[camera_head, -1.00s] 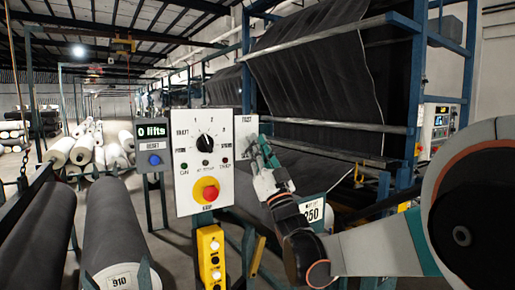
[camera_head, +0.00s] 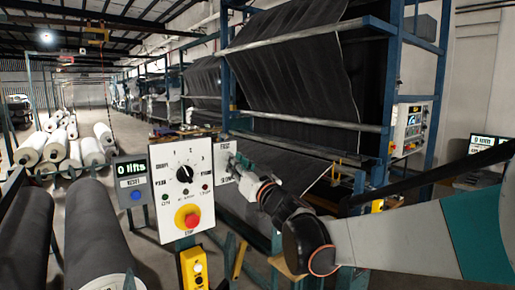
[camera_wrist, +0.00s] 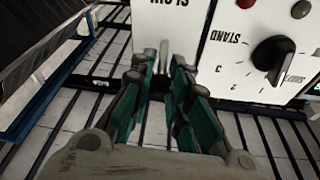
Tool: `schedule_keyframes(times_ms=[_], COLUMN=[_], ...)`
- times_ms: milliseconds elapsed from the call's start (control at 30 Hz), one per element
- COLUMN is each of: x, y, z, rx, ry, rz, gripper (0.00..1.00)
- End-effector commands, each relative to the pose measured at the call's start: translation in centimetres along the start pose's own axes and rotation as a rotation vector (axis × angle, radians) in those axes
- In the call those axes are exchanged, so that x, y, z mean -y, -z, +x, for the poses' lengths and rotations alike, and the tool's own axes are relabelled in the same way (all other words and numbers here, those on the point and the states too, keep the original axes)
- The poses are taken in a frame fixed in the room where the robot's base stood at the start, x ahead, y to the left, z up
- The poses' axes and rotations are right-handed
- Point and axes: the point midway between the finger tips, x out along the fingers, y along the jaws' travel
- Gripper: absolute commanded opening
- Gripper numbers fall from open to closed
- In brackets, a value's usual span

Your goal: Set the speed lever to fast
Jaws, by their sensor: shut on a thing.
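The speed lever plate (camera_head: 222,166) is white, with FAST at its top and SLOW at its bottom, right of the dial panel. In the wrist view the plate (camera_wrist: 188,28) appears upside down, with SLOW at the top edge. My gripper (camera_head: 236,160) is at the plate, its fingertips near the FAST end. In the wrist view my gripper (camera_wrist: 163,66) has its green-padded fingers around the small pale speed lever (camera_wrist: 163,56), well away from SLOW. The fingers hide the lever in the head view.
The dial panel (camera_head: 204,199) has a black knob (camera_head: 185,174) and a red stop button (camera_head: 187,216), close to my gripper's left. A lift counter (camera_head: 132,171) reads 0 lifts. Dark fabric rolls (camera_head: 92,232) lie at front left. A blue machine frame (camera_head: 390,100) stands behind my arm.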

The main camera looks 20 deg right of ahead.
Motion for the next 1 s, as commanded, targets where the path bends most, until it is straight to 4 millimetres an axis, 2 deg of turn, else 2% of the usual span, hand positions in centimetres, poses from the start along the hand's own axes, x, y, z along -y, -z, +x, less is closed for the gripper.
schedule_keyframes(times_ms=[33, 400, 1000], x=[0.22, 0.33, 0.36], y=[0.70, 0.93, 0.87], z=[-0.14, 0.04, 0.11], rx=[0.023, 0.138, 0.164], ry=[-0.005, -0.021, -0.023], rz=[-0.003, -0.010, -0.010], gripper=[0.00, 0.00, 0.00])
